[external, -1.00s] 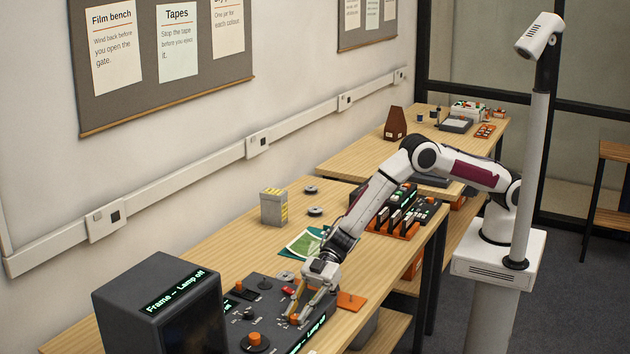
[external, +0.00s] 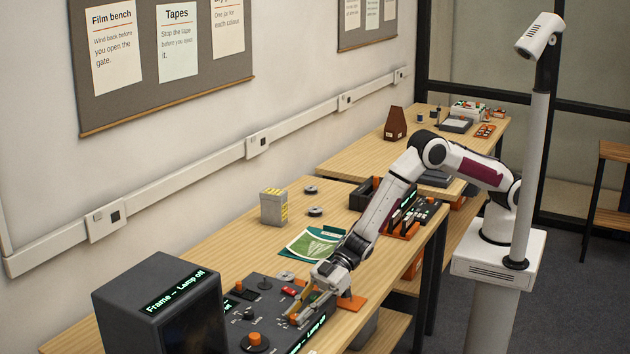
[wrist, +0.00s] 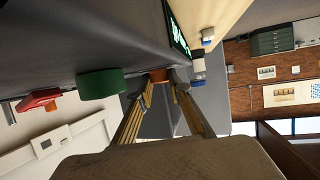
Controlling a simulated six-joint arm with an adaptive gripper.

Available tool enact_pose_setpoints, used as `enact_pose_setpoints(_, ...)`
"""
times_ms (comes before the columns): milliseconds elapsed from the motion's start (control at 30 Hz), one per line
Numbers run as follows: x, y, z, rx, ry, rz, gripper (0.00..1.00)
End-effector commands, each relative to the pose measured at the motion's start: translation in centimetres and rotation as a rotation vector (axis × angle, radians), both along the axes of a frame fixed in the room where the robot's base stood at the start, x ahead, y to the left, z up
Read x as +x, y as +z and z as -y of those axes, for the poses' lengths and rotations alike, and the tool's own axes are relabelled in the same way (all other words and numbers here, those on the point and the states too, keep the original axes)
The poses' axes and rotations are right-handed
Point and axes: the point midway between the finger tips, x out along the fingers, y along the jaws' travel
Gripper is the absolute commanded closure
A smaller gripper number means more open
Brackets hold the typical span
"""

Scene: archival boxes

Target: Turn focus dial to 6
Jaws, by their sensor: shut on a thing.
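The dark control panel (external: 272,300) lies on the near end of the bench, beside the monitor. My gripper (external: 297,319) is low over the panel's right part, with its hand tilted to the right. In the wrist view, my gripper (wrist: 159,84) has its fingertips shut on a small orange knob (wrist: 158,74). I take this knob for the focus dial, but its label and pointer cannot be read, and the fingers mostly hide it in the external view. A larger orange knob (external: 256,341) stands apart at the panel's near edge.
The monitor (external: 150,292) reads "Frame – Lamp off". A red control (external: 291,290) and a green knob (wrist: 101,83) are close to my gripper. A green sheet (external: 312,243) lies behind the panel. Bare bench top lies left of the sheet.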

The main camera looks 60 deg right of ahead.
Motion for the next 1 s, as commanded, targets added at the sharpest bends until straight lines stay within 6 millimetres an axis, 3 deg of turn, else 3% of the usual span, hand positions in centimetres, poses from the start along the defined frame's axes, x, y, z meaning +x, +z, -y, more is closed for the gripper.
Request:
enact_pose_setpoints(467, -0.10, 0.31, -0.14, 0.004, -0.021, 0.003, 1.00)
enact_pose_setpoints(500, -0.10, 0.30, -0.14, 0.004, -0.021, 0.003, 0.76)
enact_pose_setpoints(567, -0.09, 0.27, -0.13, 0.003, -0.021, 0.003, 0.64)
enact_pose_setpoints(1000, -0.07, 0.10, 0.13, 0.000, -0.022, 0.001, 0.64)
